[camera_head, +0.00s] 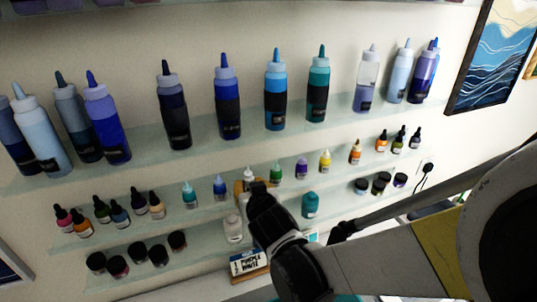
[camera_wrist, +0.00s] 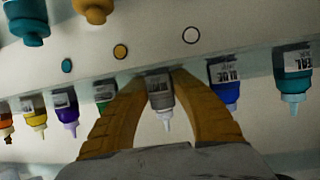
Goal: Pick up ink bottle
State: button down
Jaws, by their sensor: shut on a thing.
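The ink bottle (camera_wrist: 160,90) is small, with a grey label and a white nozzle cap. In the wrist view it appears upside down between the two yellow fingers of my gripper (camera_wrist: 160,78). My gripper is shut on it, with one finger on each side. In the head view the bottle's white top (camera_head: 249,174) shows just above my gripper (camera_head: 249,186), at the middle shelf. Its lower body is hidden behind my gripper there. I cannot tell whether it touches the shelf.
A blue bottle (camera_head: 219,186) and a green bottle (camera_head: 275,172) stand close on either side. Larger squeeze bottles (camera_head: 228,98) fill the shelf above. Dark jars (camera_head: 158,255), a white jar (camera_head: 233,228) and a teal jar (camera_head: 310,205) stand lower.

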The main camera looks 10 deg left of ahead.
aim_at(249, 174)
dwell(0.3)
jog(key=r, duration=0.7)
jog(key=shift+s+d+r+p, duration=0.15)
jog(key=shift+s+r+p, duration=0.05)
jog(key=shift+p, duration=0.15)
jog(key=s+d, duration=0.5)
jog(key=s, duration=0.3)
jog(key=s+d+p, duration=0.1)
jog(key=s+d, duration=0.4)
jog(key=s, duration=0.3)
jog(key=shift+s+f, duration=0.2)
jog(key=shift+s, duration=0.15)
jog(key=shift+d, duration=0.1)
jog(key=c, duration=1.9)
grip_release()
grip_shut()
jog(key=shift+w+f, duration=0.1)
